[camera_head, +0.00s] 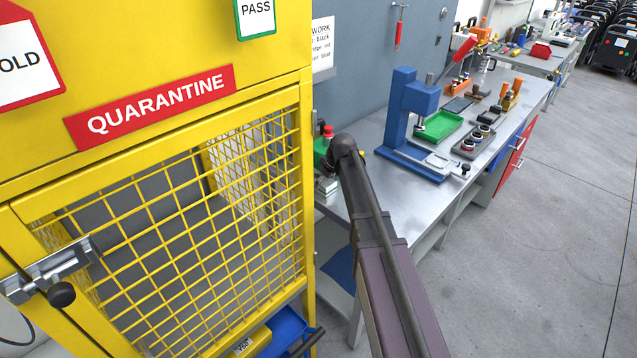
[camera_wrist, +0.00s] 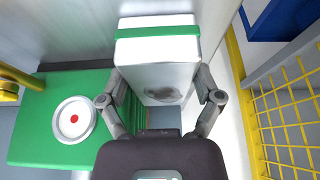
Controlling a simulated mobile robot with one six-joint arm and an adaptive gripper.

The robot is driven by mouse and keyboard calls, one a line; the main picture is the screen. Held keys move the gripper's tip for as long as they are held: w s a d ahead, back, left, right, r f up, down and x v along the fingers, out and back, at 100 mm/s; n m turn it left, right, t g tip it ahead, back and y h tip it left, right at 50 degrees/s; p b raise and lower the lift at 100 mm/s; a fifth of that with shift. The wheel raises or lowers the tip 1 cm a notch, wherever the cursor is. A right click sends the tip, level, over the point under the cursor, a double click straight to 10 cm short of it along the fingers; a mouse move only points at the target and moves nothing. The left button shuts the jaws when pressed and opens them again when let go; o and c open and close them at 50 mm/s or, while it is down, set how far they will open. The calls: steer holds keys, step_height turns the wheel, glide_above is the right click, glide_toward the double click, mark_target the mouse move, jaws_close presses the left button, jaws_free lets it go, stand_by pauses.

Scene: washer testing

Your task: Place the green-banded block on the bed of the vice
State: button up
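The green-banded block (camera_wrist: 160,55) is pale grey-white with a green stripe across it, and fills the upper middle of the wrist view. My gripper (camera_wrist: 160,88) has one finger against each side of it and appears closed on it. In the head view, my arm hides the gripper. A small pale block-like shape with a green line (camera_head: 327,185) shows beside my arm at the bench's near end. A green body (camera_wrist: 35,130) with a white red-centred disc lies left of the gripper in the wrist view; I cannot tell whether it is the vice.
The yellow quarantine cage (camera_head: 170,230) stands close on the left, with its mesh (camera_wrist: 290,115) right of the gripper in the wrist view. A blue press (camera_head: 403,115), green tray (camera_head: 437,128) and other fixtures stand along the bench (camera_head: 400,205).

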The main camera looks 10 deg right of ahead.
steer(key=c, duration=0.6)
steer(key=shift+o, duration=0.2)
steer(key=shift+r, duration=0.15)
step_height(320, 180, up, 3)
steer(key=p, duration=0.3)
steer(key=shift+r+p, duration=0.2)
steer(key=shift+p, duration=0.1)
steer(key=s+r+p, duration=0.1)
steer(key=s, duration=1.5)
steer(key=shift+r, duration=0.2)
steer(key=shift+d, duration=0.1)
